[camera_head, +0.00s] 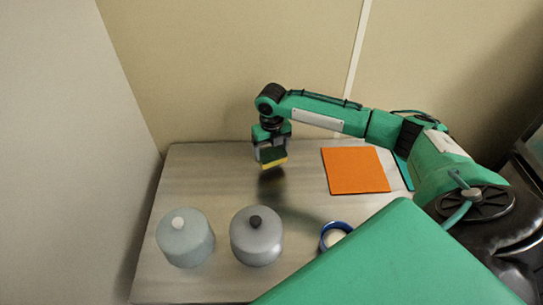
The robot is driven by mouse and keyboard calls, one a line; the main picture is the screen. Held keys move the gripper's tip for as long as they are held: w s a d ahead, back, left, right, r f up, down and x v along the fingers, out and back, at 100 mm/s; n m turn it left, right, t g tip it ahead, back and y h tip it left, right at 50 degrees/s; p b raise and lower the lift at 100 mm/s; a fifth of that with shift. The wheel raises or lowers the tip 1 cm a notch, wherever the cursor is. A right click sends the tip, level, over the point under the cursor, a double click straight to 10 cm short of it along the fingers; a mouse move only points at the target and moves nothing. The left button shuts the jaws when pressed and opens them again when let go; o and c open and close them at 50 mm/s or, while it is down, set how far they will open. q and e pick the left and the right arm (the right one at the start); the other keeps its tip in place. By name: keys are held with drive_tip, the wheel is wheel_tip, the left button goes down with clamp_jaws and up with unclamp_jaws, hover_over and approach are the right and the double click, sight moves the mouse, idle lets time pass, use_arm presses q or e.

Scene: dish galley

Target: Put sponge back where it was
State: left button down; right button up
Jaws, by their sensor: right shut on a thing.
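The sponge (273,163) is yellow with a dark green side. My right gripper (271,153) is shut on it and holds it above the table, toward the back middle. A dark shadow lies on the table below the sponge. My right arm reaches in from the right. My left gripper is not in view.
An orange square mat (355,171) lies at the back right of the table (205,173). A pale blue lidded pot (186,242) and a grey one with a black knob (257,240) stand at the front. A blue-rimmed bowl (325,231) is partly hidden by my body. The back left is clear.

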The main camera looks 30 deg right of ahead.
sight(272, 153)
wheel_tip(272, 153, down, 4)
drive_tip(key=shift+r+p, duration=0.25)
drive_tip(key=shift+p, duration=0.25)
drive_tip(key=shift+f, duration=0.35)
drive_tip(key=o, duration=0.8)
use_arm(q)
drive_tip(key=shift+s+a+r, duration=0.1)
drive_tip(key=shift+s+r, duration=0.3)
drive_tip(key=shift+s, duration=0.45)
use_arm(e)
drive_tip(key=shift+o, duration=0.2)
drive_tip(key=shift+r, duration=0.2)
wheel_tip(272, 153, up, 10)
drive_tip(key=b, duration=0.3)
drive_tip(key=shift+r, duration=0.2)
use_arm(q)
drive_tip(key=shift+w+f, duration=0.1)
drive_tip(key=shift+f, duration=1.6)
use_arm(e)
drive_tip(key=shift+r, duration=0.65)
